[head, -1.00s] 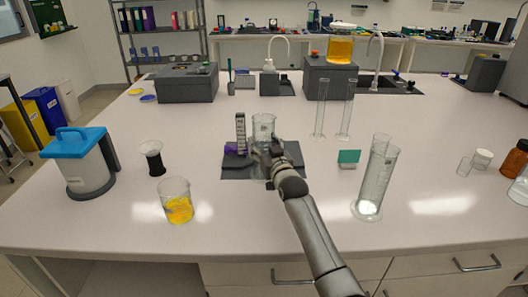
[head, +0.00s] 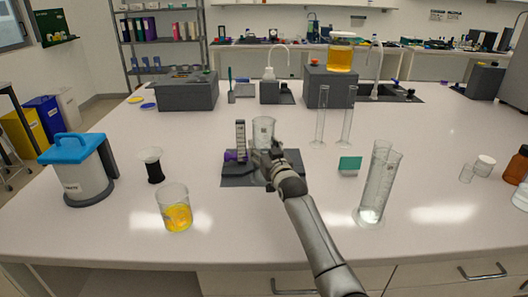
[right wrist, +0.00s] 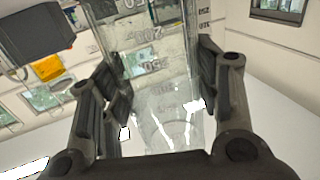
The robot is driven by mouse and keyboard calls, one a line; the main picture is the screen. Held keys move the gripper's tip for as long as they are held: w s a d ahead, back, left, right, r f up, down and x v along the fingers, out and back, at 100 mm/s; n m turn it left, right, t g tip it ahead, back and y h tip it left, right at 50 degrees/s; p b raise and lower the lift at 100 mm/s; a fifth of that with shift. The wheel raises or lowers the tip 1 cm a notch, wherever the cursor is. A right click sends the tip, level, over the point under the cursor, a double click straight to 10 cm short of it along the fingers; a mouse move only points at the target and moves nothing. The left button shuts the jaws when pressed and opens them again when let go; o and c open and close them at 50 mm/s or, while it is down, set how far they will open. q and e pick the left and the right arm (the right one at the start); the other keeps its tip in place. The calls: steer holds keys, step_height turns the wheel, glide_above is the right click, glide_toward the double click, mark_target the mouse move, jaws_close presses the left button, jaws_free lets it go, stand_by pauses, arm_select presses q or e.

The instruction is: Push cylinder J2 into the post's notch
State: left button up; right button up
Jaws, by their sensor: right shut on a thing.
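A clear graduated glass cylinder (head: 264,127), with no name readable on it, stands upright over the dark base plate (head: 289,164). My right gripper (head: 264,157) is shut on it, low on its wall. In the right wrist view, my right gripper (right wrist: 157,101) has its fingers on both sides of the clear graduated wall (right wrist: 153,68). The upright post (head: 241,136), with dark marks down its face, stands just left of the cylinder. A small gap seems to show between them. The notch cannot be made out. My left gripper is not in view.
A purple part (head: 230,156) sits at the post's foot. The bench front is clear around my arm.

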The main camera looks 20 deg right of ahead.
stand_by(0.3)
steer(key=o, duration=1.3)
